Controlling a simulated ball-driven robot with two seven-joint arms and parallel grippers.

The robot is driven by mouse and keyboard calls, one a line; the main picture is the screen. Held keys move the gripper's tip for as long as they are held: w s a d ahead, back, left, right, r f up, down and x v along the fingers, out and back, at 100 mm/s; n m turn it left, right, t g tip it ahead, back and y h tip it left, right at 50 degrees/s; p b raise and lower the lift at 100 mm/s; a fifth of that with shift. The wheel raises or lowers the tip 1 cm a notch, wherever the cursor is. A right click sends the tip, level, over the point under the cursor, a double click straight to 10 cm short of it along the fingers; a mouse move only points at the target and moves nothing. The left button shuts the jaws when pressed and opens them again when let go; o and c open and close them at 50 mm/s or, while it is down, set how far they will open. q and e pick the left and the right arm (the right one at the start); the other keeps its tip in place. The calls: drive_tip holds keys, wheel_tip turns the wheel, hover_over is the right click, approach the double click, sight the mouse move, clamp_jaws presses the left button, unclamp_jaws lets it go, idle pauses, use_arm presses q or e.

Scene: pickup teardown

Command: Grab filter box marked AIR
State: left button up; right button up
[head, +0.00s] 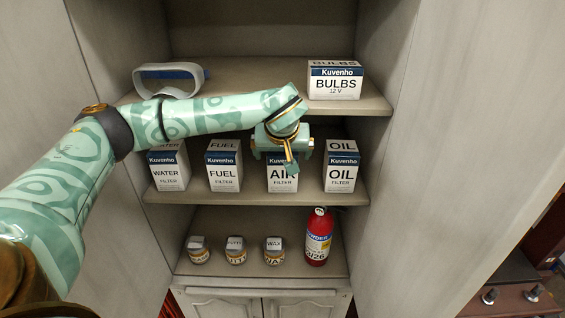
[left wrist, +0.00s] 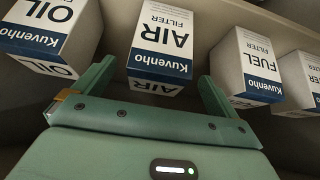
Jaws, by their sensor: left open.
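The AIR filter box (head: 282,180), white with a dark blue Kuvenho band, stands on the middle shelf between the FUEL and OIL boxes. My left gripper (head: 290,160) is in front of it and hides part of its upper front. In the left wrist view the AIR box (left wrist: 162,45) appears upside down, ahead of the open fingers (left wrist: 155,90) and roughly between them. The gripper is empty; I cannot tell whether a finger touches the box. My right gripper is not in view.
The WATER box (head: 169,172) and FUEL box (head: 224,174) stand to the left, the OIL box (head: 341,173) to the right. A BULBS box (head: 335,82) is on the shelf above. Several small tins and a red extinguisher (head: 318,238) stand below. Cabinet walls flank both sides.

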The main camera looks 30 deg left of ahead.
use_arm(q)
drive_tip(key=x, duration=0.5)
drive_tip(key=shift+w, duration=0.15)
drive_tip(key=c, duration=1.4)
